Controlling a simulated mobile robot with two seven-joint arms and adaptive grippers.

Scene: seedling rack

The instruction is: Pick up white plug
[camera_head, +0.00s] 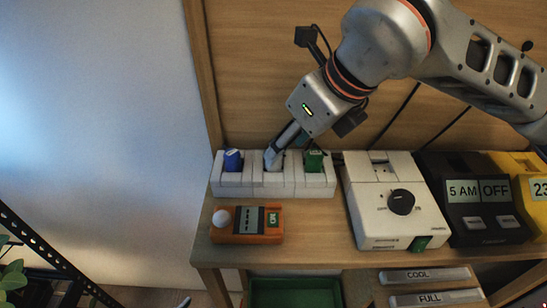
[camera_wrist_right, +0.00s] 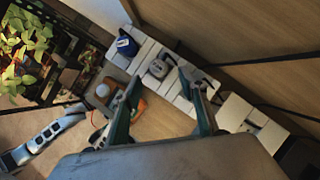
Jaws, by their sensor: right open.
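A white power strip (camera_head: 232,187) lies at the back left of the wooden shelf. The white plug (camera_wrist_right: 158,68) sits in its middle part in the right wrist view. In the head view the white plug (camera_head: 273,161) is largely covered by my right gripper (camera_head: 277,152). The gripper points down over it from the upper right. In the wrist view the right gripper (camera_wrist_right: 163,95) is open, with its fingers apart and the plug showing beyond the gap between them. Whether a finger touches it I cannot tell.
A blue plug (camera_head: 233,160) and a green plug (camera_head: 313,161) stand on either side. An orange device (camera_head: 250,236) with a white ball-shaped knob (camera_head: 222,218) lies in front. A white dial box (camera_head: 384,222) and a black timer (camera_head: 472,214) stand to the right.

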